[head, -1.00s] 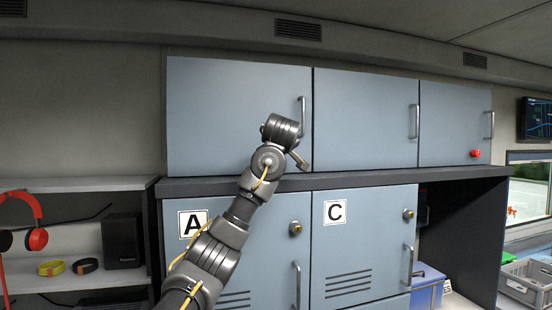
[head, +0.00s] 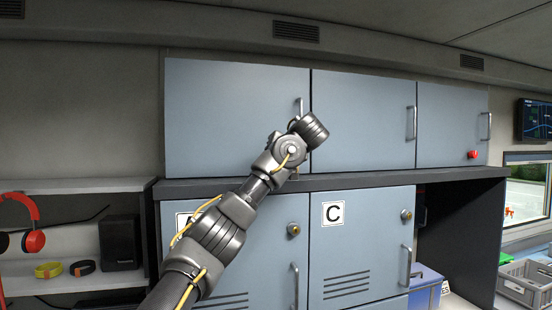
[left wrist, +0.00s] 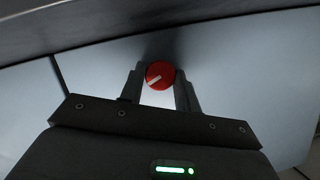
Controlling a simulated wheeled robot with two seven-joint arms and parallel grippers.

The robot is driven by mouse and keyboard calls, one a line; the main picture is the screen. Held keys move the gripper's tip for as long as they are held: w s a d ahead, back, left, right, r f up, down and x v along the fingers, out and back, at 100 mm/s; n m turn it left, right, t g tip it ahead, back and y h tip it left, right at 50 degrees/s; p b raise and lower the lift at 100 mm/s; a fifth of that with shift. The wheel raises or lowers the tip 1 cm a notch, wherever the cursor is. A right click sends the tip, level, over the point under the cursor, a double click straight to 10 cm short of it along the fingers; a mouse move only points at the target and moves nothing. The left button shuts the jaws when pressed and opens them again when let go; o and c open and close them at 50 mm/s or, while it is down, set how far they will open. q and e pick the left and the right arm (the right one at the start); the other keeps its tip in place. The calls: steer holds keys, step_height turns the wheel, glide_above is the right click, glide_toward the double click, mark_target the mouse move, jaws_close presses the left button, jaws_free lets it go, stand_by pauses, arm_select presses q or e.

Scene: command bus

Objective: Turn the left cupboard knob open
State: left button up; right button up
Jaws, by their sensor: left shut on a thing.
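The left cupboard door (head: 235,115) is blue-grey and closed, in the upper row of the head view. A round red knob (left wrist: 159,76) with a slanting white pointer mark shows in the left wrist view. My left gripper (left wrist: 160,88) has one finger on each side of this knob and is shut on it. In the head view my left wrist (head: 300,140) covers the door's lower right corner, hiding the fingers and the knob. My right gripper is in neither view.
A similar red knob (head: 472,154) sits on the right upper door. A dark ledge (head: 400,178) runs under the upper doors, close to my gripper. Vertical bar handles (head: 411,122) stick out from the doors. Lower doors below the ledge have yellowish locks (head: 293,229).

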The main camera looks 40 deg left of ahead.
arm_select(q)
steer(key=shift+w+f+m+g+y, duration=0.15)
steer(key=shift+m+g+y, duration=0.45)
steer(key=shift+m, duration=0.7)
steer(key=o, duration=1)
